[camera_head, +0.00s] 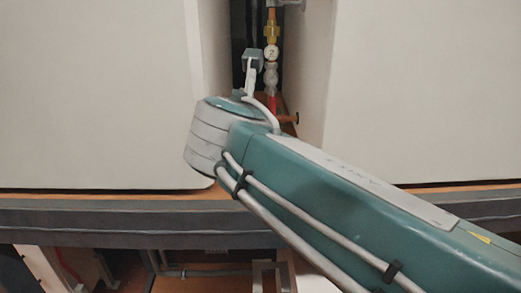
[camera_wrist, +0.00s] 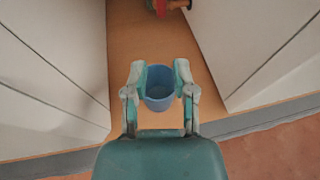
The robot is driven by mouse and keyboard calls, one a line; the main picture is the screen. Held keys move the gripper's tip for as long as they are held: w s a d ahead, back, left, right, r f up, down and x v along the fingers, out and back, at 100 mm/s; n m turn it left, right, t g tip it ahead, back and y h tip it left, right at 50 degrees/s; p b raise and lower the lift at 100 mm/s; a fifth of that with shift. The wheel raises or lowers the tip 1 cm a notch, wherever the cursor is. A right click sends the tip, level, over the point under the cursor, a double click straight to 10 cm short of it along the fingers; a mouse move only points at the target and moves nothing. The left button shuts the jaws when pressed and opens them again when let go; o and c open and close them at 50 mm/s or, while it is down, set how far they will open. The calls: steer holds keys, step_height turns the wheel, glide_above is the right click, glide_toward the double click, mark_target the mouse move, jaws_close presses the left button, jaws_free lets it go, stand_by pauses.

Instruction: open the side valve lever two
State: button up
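The pipe with the round tag marked 2 (camera_head: 271,52) stands upright in the gap between two pale cabinets in the head view. A red part (camera_head: 273,103), which may be the lever, shows low on this pipe, partly behind my arm. A red piece is also at the top edge of the wrist view (camera_wrist: 160,6), cut off by the frame. My gripper (camera_wrist: 160,72) has its two fingers spread apart and points into the gap. In the head view only part of my gripper (camera_head: 253,62) shows, left of the pipe.
Pale cabinets (camera_head: 100,90) and (camera_head: 420,90) wall the gap on both sides. A dark grey edge (camera_head: 100,220) runs in front.

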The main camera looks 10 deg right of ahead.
steer(key=s+a, duration=0.2)
steer(key=s, duration=0.9)
steer(key=shift+s, duration=0.25)
steer(key=shift+a, duration=0.1)
steer(key=s+d+f+m+g+y, duration=0.2)
steer(key=f+m, duration=0.6)
steer(key=m, duration=0.2)
steer(key=s+d+f+m+g+y, duration=0.2)
steer(key=f+m+g, duration=0.1)
steer(key=f+m, duration=0.5)
steer(key=s+d+f+m+g+y, duration=0.1)
steer(key=s+d+f+m+g, duration=0.1)
steer(key=f+m, duration=0.6)
steer(key=shift+d+m+g+y, duration=0.3)
steer(key=shift+m+g+y, duration=0.1)
steer(key=shift+m, duration=2.4)
steer(key=shift+s, duration=0.1)
